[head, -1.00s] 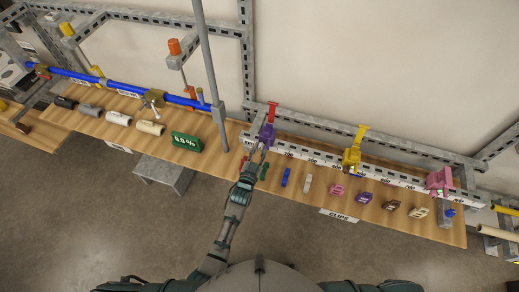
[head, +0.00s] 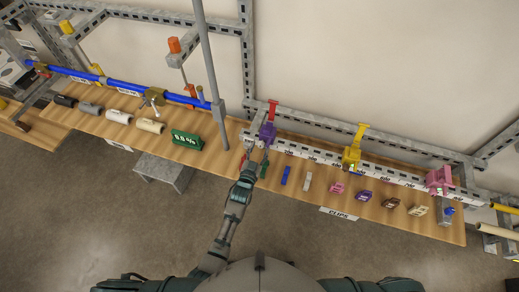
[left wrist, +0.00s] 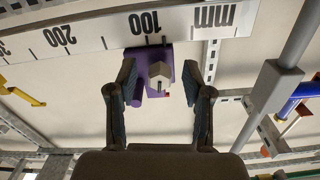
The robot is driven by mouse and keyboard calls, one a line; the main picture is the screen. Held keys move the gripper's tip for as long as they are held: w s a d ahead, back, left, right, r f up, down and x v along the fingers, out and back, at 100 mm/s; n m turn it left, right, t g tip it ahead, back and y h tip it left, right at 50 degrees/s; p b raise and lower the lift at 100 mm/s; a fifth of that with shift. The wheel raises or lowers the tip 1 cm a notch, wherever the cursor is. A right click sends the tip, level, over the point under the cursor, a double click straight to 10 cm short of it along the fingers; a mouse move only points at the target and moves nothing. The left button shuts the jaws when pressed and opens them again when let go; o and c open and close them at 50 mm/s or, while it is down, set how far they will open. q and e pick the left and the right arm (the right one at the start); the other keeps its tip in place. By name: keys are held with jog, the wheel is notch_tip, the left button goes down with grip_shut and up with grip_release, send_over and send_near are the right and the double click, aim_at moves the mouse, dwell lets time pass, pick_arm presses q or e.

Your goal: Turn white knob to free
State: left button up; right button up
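My left gripper (head: 258,156) is just in front of the purple block. In the left wrist view its two fingers are spread, one on each side of the block and knob, with visible gaps and nothing held. My right gripper is not in view.
A white millimetre ruler (left wrist: 75,36) runs along the rail behind the block. A yellow clamp (head: 352,158) and a pink clamp (head: 440,180) stand farther right. Several small clips lie on the wooden bench, and a green display (head: 187,139) stands left of my gripper.

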pick_arm(q)
jog(key=v, duration=1.2)
dwell(0.3)
jog(key=s+a+f+g+y, duration=0.1)
jog(key=s+a+f+g, duration=0.3)
jog(key=f, duration=0.7)
jog(key=s+a+f+n+g+y, duration=0.1)
jog(key=s+f, duration=0.4)
jog(key=f, duration=0.6)
jog(key=s+a+f+g+y, duration=0.1)
jog(key=s+a+f+g, duration=0.3)
jog(key=f, duration=0.7)
jog(key=s+a+f+g+y, duration=0.1)
jog(key=s+f, duration=0.4)
jog(key=s, duration=0.5)
jog(key=s+a+f+n+g, duration=0.1)
jog(key=s+a+f+g, duration=0.2)
jog(key=s, duration=0.7)
jog(key=s+a+f+n+g+y, duration=0.1)
jog(key=s+a+f+g, duration=0.2)
jog(key=s+a+f, duration=0.4)
jog(key=s, duration=0.3)
jog(key=shift+a+f+y, duration=0.15)
jog(key=shift+f+y, duration=0.15)
